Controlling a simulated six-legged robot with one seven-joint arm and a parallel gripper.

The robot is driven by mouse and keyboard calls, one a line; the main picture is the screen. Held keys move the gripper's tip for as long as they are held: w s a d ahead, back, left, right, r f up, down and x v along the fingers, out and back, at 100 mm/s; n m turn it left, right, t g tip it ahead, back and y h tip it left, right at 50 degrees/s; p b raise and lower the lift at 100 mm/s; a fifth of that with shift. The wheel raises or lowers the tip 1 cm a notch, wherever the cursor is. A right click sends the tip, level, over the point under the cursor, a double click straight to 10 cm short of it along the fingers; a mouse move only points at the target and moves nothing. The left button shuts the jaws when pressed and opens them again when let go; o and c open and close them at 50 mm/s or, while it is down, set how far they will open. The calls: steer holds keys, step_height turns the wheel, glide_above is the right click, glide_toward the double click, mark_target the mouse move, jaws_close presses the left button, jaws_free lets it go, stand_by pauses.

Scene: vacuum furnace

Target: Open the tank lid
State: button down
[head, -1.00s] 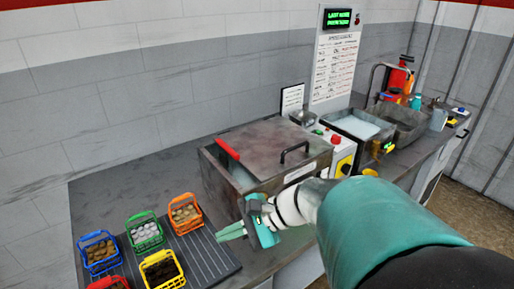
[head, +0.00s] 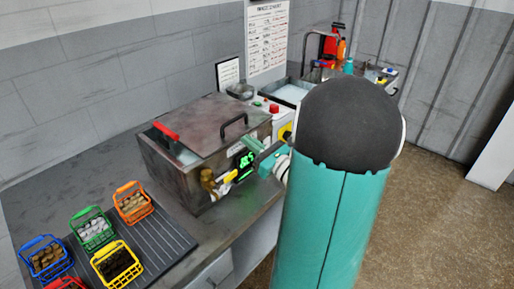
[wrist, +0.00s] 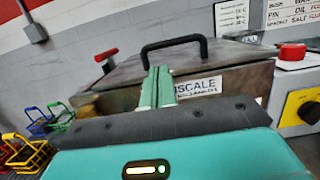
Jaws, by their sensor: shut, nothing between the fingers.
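The tank (head: 165,178) is a grey metal box on the bench, with a brass tap and a green display on its front. My gripper (head: 253,146) is shut and empty in front of the tank's right front side. In the wrist view the shut fingers (wrist: 158,86) point up toward the black handle (wrist: 172,46), apparently short of it.
Several coloured wire baskets (head: 95,230) stand on a ribbed mat (head: 165,240) at the left. A control box with a red button (head: 274,108) and yellow dial is right of the tank. A basin (head: 290,92) is behind. The floor at right is open.

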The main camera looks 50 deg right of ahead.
steer(key=shift+w+a+r, duration=0.1)
steer(key=shift+w+r, duration=0.05)
steer(key=shift+w, duration=0.7)
steer(key=shift+w+d+r, duration=0.1)
steer(key=shift+w+r, duration=0.1)
steer(key=shift+w, duration=0.7)
steer(key=shift+w+a+r, duration=0.1)
steer(key=shift+w+r, duration=0.05)
steer(key=shift+w, duration=0.7)
steer(key=shift+r, duration=0.1)
